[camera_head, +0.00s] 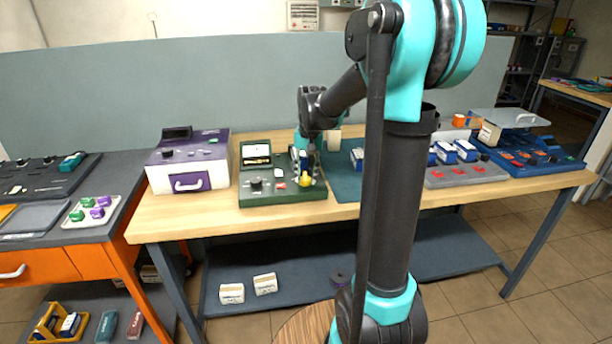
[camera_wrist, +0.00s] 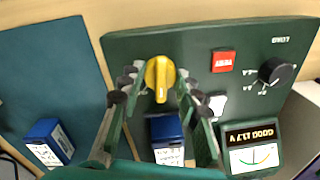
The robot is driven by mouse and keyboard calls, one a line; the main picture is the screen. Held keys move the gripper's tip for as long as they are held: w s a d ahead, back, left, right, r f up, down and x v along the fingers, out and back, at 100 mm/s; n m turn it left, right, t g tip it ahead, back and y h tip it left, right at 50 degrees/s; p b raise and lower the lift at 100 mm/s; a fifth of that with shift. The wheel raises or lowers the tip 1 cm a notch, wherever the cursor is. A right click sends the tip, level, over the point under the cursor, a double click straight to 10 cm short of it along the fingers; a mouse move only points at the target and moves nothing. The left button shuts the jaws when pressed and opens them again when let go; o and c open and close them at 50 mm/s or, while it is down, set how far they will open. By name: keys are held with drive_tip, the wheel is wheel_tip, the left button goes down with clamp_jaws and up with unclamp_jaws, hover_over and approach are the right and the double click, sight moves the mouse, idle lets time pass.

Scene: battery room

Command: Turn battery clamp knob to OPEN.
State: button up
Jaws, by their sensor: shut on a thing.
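The yellow clamp knob (camera_wrist: 160,78) sits on the green battery tester (camera_head: 262,199). In the wrist view its white pointer line points down the picture, towards a blue battery (camera_wrist: 166,130) in the tester. My gripper (camera_wrist: 157,82) is shut on the knob, one finger on each side. In the head view the knob (camera_head: 306,180) shows yellow at the tester's right end, below my gripper (camera_head: 304,168). Any OPEN marking by the knob is hidden or too small to read.
The tester also has a red button (camera_wrist: 225,61) and a black dial (camera_wrist: 274,71). A purple and white box (camera_head: 188,165) stands left of it. A teal mat (camera_head: 343,186) with blue batteries lies right. My arm blocks part of the head view.

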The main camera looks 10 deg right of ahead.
sight(308, 178)
drive_tip(key=n, duration=0.5)
drive_tip(key=shift+n, duration=0.3)
drive_tip(key=shift+w+n+g, duration=0.1)
drive_tip(key=shift+n+g, duration=0.2)
drive_tip(key=shift+n, duration=2)
drive_tip(key=o, duration=1.2)
drive_tip(key=shift+c, duration=0.2)
drive_tip(key=shift+r, duration=0.1)
wheel_tip(308, 178, up, 12)
drive_tip(key=shift+w+d, duration=0.25)
drive_tip(key=shift+d, duration=0.1)
